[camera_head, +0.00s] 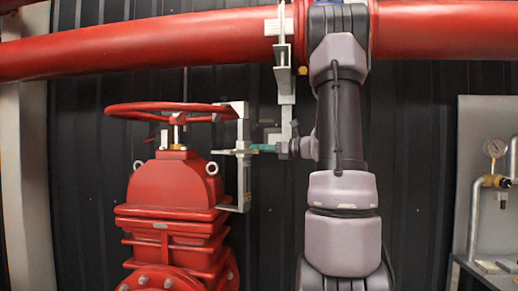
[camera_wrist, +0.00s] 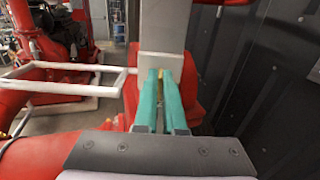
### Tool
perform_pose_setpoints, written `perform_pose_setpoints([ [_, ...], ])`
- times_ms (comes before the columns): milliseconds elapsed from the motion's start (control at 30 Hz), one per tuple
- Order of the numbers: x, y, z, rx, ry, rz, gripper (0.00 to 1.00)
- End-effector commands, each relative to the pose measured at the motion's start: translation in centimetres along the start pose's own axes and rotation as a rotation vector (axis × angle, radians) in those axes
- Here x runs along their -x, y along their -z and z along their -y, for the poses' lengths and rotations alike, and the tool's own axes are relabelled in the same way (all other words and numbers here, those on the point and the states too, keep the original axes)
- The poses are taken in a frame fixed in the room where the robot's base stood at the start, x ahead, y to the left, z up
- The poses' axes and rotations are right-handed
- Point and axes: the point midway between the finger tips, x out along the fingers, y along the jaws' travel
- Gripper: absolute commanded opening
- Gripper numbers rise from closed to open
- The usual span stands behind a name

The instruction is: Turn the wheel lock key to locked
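The red wheel (camera_head: 172,111) sits level on top of the red valve (camera_head: 170,185) in the head view. A pale metal lock bracket (camera_head: 243,150) stands upright at the wheel's right side; its grey plate (camera_wrist: 163,30) also shows in the wrist view. My gripper (camera_head: 256,148) reaches in from the right, its teal fingers at the bracket. In the wrist view my gripper (camera_wrist: 160,78) has its fingers close together around a small brass piece, which looks like the wheel lock key (camera_wrist: 160,74). The fingers hide most of the key, and its turn angle is unclear.
A thick red pipe (camera_head: 150,43) crosses above, with a grey hanger (camera_head: 283,60) near my arm. A dark corrugated wall (camera_head: 415,150) is close behind. A gauge (camera_head: 495,147) and brass valve are at the far right. A pale frame (camera_wrist: 70,88) juts out left of my fingers.

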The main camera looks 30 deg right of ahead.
Motion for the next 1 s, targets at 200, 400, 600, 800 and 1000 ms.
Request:
perform_pose_setpoints([
  [200, 0.02, 0.00, 0.00, 0.002, 0.000, 0.000, 0.00],
  [400, 0.02, 0.00, -0.04, 0.036, 0.000, 0.000, 0.00],
  [600, -0.02, 0.01, -0.17, 0.139, -0.001, 0.000, 0.00],
  [800, -0.02, 0.05, -0.32, 0.307, -0.001, -0.001, 0.00],
  [1000, 0.02, 0.12, -0.44, 0.498, -0.001, -0.001, 0.00],
])
